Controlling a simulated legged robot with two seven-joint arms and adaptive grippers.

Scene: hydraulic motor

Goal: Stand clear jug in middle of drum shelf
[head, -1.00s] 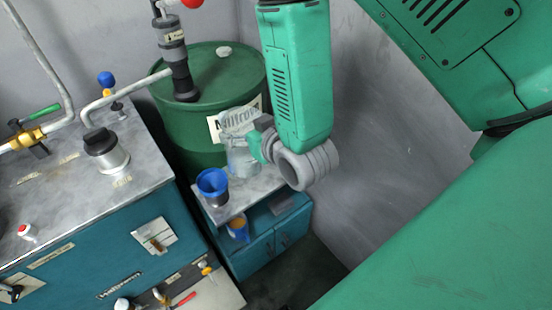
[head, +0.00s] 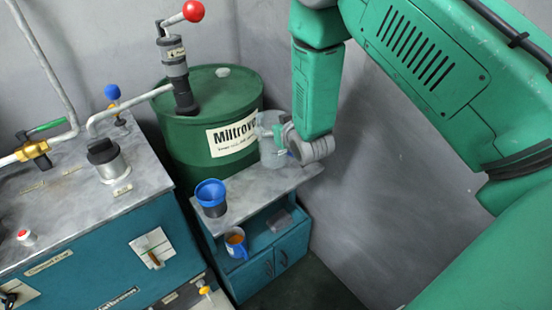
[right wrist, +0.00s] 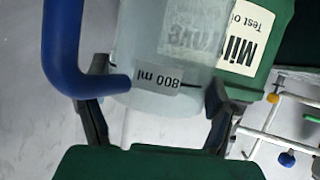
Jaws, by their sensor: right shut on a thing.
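The clear jug (head: 270,152) is upright in front of the right side of the green drum (head: 190,140), over the back right part of the grey shelf top (head: 248,192). I cannot tell whether its base touches the shelf. My right gripper (head: 286,138) reaches it from the right and is shut on it. In the right wrist view, the fingers (right wrist: 155,108) of my right gripper lie on both sides of the jug (right wrist: 150,60), which appears inverted with an 800 ml mark and a blue handle (right wrist: 62,60). My left gripper is out of view.
A blue funnel-like cup (head: 211,193) stands at the shelf's left end. A blue mug with orange contents (head: 236,240) sits in the opening below. A pump with a red knob (head: 193,11) rises from the drum. The middle of the shelf top looks clear.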

